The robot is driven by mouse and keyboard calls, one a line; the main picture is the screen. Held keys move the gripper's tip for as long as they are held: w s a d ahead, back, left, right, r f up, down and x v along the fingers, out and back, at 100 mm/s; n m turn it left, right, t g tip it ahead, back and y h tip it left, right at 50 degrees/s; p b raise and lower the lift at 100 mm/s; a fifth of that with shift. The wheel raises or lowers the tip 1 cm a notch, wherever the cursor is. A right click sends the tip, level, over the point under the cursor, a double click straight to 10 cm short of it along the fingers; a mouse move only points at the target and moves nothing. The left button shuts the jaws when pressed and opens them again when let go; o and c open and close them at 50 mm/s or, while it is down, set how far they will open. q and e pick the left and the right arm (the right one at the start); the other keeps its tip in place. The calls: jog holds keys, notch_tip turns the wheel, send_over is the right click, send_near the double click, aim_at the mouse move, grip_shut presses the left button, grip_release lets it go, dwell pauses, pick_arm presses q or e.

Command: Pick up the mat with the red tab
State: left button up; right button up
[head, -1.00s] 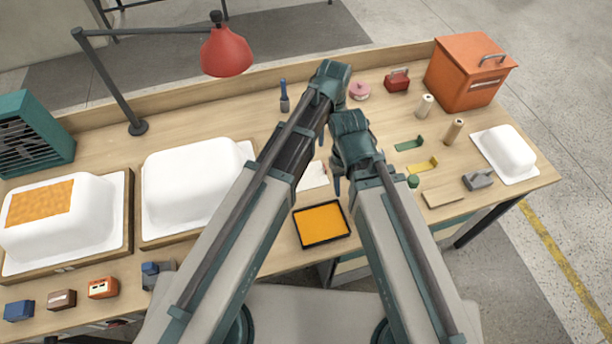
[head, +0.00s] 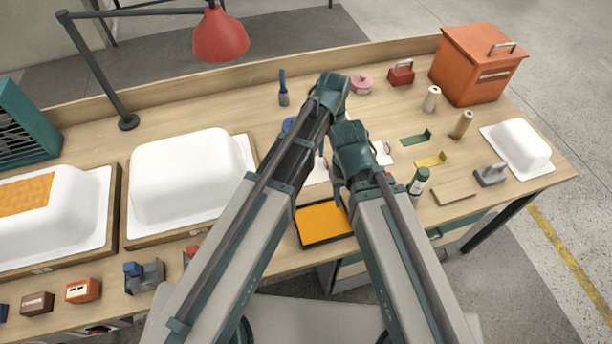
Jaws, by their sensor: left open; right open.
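White sheet-like pieces show in the head view: one (head: 316,173) between my forearms, and another (head: 383,153) just right of my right wrist. Both are partly covered by my arms. I cannot make out a red tab on either, so I cannot tell which is the mat. My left gripper (head: 326,112) is over the middle of the bench, its fingers mostly hidden by the arm; it is open. My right gripper (head: 338,182) points down above the bench, behind the orange-filled tray (head: 324,241); it is open, and I see nothing held.
Two large white tub shells (head: 185,175) (head: 75,215) fill the left bench. A small white shell (head: 519,143) and orange box (head: 478,62) stand right. A red lamp (head: 220,35) overhangs the back. A green-capped bottle (head: 418,182) stands close to my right arm.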

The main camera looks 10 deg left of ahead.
pick_arm(q)
jog(key=shift+s+f+b, duration=0.2)
jog(key=shift+f+b, duration=2.4)
jog(key=shift+b, duration=0.05)
pick_arm(e)
jog(key=shift+f, duration=2.65)
jog(key=shift+r, duration=0.1)
pick_arm(q)
jog(key=shift+r, duration=0.1)
grip_shut()
